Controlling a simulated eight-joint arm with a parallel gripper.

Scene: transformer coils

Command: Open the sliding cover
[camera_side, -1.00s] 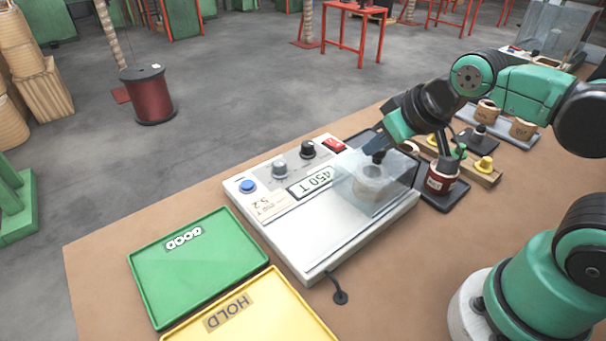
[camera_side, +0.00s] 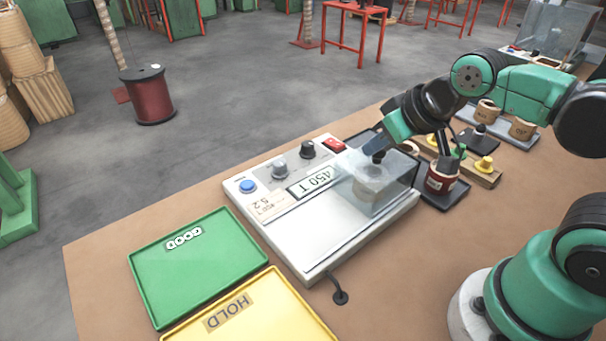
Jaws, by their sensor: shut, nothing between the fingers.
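The sliding cover (camera_side: 396,190) is a clear box at the right end of the white tester (camera_side: 318,236). A pale coil-like shape (camera_side: 370,188) shows dimly through it. A dark knob (camera_side: 377,157) shows at the cover's top; I cannot tell whether it is fixed to the cover. My gripper (camera_side: 447,158) is shut and empty, pointing down just behind and to the right of the cover. Its fingertips are small and partly lost against a dark red coil (camera_side: 440,180) on a black base. I cannot tell whether they touch anything.
A green GOOD tray (camera_side: 198,275) and a yellow HOLD tray (camera_side: 275,325) lie at the left front. The tester has a blue button (camera_side: 248,186), knobs and a red switch (camera_side: 333,145). Yellow pegs and coils stand behind my gripper.

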